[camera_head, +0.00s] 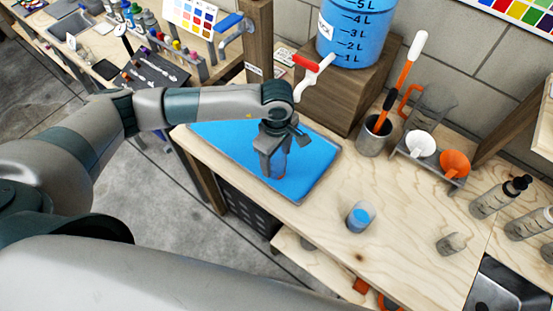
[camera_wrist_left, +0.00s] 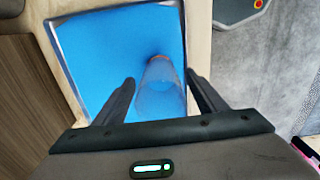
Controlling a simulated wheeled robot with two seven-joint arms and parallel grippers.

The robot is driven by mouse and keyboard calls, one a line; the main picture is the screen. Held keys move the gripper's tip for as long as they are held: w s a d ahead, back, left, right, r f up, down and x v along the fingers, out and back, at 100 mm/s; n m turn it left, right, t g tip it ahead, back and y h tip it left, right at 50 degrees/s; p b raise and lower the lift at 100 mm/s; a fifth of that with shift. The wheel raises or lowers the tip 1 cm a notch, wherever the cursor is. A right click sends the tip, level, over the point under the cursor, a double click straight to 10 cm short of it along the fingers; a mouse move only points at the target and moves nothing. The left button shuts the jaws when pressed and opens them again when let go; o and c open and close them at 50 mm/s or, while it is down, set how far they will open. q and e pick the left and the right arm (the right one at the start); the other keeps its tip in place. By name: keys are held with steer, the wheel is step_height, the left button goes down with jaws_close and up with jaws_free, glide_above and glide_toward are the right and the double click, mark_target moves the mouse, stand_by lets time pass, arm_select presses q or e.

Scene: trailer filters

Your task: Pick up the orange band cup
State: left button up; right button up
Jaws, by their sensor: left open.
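The orange band cup (camera_wrist_left: 161,97) is clear, with an orange band at its far end, over the blue tray (camera_wrist_left: 100,50). In the left wrist view it shows between the two fingers of my left gripper (camera_wrist_left: 160,78), with space visible on both sides. In the head view my left gripper (camera_head: 272,160) points down over the blue tray (camera_head: 312,150), open, with the cup (camera_head: 278,166) partly hidden by the fingers. Whether the cup touches the tray is hard to tell. My right gripper is not in view.
A cup with blue contents (camera_head: 361,217) stands right of the tray. A wooden block (camera_head: 340,90) bears a blue container (camera_head: 357,30) behind it. A utensil holder (camera_head: 375,135) and a rack with white and orange funnels (camera_head: 454,163) stand farther right.

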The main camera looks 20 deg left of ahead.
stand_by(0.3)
arm_select(q)
steer(key=c, duration=1.1)
steer(key=shift+c, duration=0.2)
steer(key=shift+r, duration=0.25)
steer(key=s+d+r+b, duration=0.2)
steer(key=d+r+b, duration=0.5)
steer(key=d+r, duration=0.3)
steer(key=shift+d+r+b, duration=0.25)
steer(key=shift+d+b, duration=0.1)
steer(key=shift+d, duration=0.3)
steer(key=shift+s, duration=0.1)
stand_by(0.8)
